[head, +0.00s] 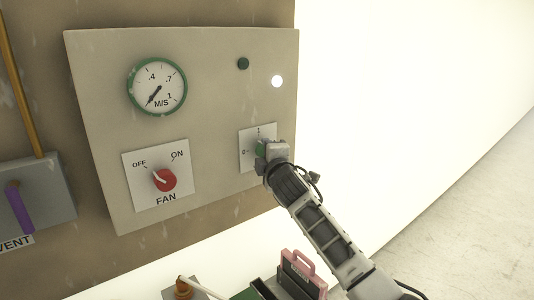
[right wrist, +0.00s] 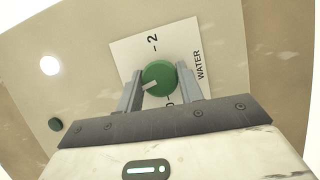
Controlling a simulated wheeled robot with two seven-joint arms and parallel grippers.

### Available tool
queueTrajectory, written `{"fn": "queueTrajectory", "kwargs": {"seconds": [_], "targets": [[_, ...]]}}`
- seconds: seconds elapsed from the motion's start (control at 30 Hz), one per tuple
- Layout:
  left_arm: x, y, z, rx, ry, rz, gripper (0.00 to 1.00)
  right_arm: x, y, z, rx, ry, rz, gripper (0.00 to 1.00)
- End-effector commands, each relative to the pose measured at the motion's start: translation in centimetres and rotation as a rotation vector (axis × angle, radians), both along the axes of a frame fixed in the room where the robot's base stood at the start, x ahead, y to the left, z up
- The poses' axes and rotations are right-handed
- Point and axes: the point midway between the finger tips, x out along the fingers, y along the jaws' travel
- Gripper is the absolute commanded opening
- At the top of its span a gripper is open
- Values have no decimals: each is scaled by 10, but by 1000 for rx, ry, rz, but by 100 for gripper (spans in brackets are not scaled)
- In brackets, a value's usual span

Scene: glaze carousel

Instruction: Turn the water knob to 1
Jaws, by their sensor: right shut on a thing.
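The green water knob (right wrist: 159,75) sits on a white plate (right wrist: 125,58) marked WATER. My right gripper (right wrist: 160,84) has a finger on either side of the knob and is shut on it. In the right wrist view the knob's pale pointer points left and slightly down, toward one finger. The 2 shows above the knob and a 0 below it, partly covered; I cannot see the 1 there. In the head view the plate (head: 246,135) shows 1 at top and 0 at left, and my right gripper (head: 264,150) covers most of the knob. My left gripper is out of view.
The same panel (head: 215,110) holds a round gauge (head: 157,86), a red fan knob (head: 165,180) pointing toward OFF, a dark green button (head: 243,63) and a lit white lamp (head: 277,81). A purple vent lever (head: 18,207) is at left. A pink-handled object (head: 297,262) stands below.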

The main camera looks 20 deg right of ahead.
Motion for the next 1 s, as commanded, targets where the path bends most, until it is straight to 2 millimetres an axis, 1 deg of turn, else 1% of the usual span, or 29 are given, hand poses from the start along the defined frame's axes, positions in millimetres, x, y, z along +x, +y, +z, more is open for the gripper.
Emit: {"fn": "queueTrajectory", "kwargs": {"seconds": [0.2, 0.4, 0.93, 0.97, 1.0], "targets": [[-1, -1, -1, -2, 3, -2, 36, 0, 0, -1, 116, 44, 0, 14], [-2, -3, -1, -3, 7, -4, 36, 0, 0, -1, 173, 66, -1, 14], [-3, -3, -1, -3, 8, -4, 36, 0, 0, -1, 195, 74, -1, 14], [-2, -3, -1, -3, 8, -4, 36, 0, 0, -1, 194, 74, -1, 40], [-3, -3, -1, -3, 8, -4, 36, 0, 0, -1, 194, 74, -1, 51]]}}
